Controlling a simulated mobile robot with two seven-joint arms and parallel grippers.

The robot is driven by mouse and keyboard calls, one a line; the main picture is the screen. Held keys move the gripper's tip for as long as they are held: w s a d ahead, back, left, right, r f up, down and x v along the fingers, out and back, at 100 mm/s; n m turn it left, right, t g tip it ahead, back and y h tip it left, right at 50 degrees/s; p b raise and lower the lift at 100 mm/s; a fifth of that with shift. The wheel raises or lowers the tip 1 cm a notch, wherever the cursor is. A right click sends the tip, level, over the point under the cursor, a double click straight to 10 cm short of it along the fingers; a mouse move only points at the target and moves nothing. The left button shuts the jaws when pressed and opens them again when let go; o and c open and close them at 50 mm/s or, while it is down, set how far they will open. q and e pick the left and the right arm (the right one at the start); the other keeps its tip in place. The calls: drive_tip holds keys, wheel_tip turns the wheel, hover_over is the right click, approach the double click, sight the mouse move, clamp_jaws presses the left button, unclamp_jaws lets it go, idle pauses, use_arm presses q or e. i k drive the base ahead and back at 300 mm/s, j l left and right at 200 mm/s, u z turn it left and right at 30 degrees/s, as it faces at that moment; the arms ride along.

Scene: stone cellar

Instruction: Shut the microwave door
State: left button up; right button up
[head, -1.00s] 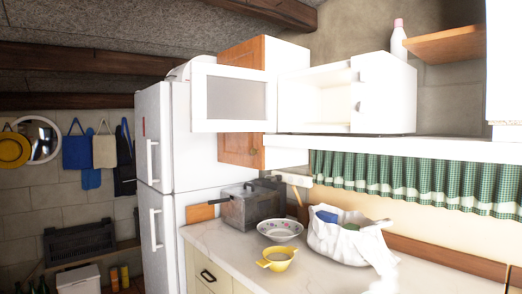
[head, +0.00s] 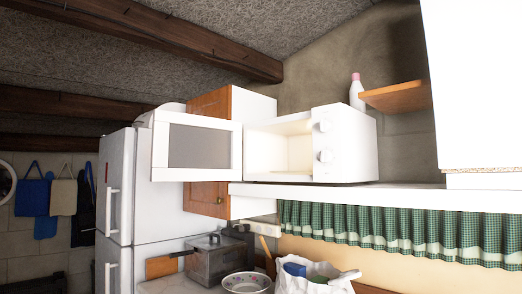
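The white microwave (head: 348,146) stands on a white shelf (head: 340,196) above the counter. Its door (head: 197,147), a white frame around a grey window, hangs wide open to the left. The lit, cream-coloured inside of the microwave shows and looks empty. Two round knobs are on its front panel at the right. Neither of my grippers is in the head view.
A white fridge (head: 116,200) stands to the left, and a wooden cabinet door (head: 207,105) is behind the microwave door. Below are a grey pot (head: 212,262), a bowl (head: 246,283) and a white bag (head: 315,282). A bottle (head: 356,92) stands near a wooden shelf (head: 398,96).

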sight(185, 147)
drive_tip(key=i+j+z, duration=0.15)
drive_tip(key=j+z, duration=0.15)
drive_tip(key=z, duration=0.15)
drive_tip(key=i+j+z, duration=0.1)
drive_tip(key=j+z, duration=0.3)
drive_tip(key=i+j+z, duration=0.1)
drive_tip(key=j+z, duration=0.3)
drive_tip(key=j, duration=0.45)
drive_tip(key=j+z, duration=0.35)
drive_tip(key=j, duration=1.25)
drive_tip(key=k+j+z, duration=0.1)
drive_tip(key=j, duration=0.65)
drive_tip(key=k+j, duration=0.1)
drive_tip(key=j, duration=0.7)
drive_tip(key=j+z, duration=0.1)
drive_tip(key=j, duration=0.7)
drive_tip(key=k, duration=0.05)
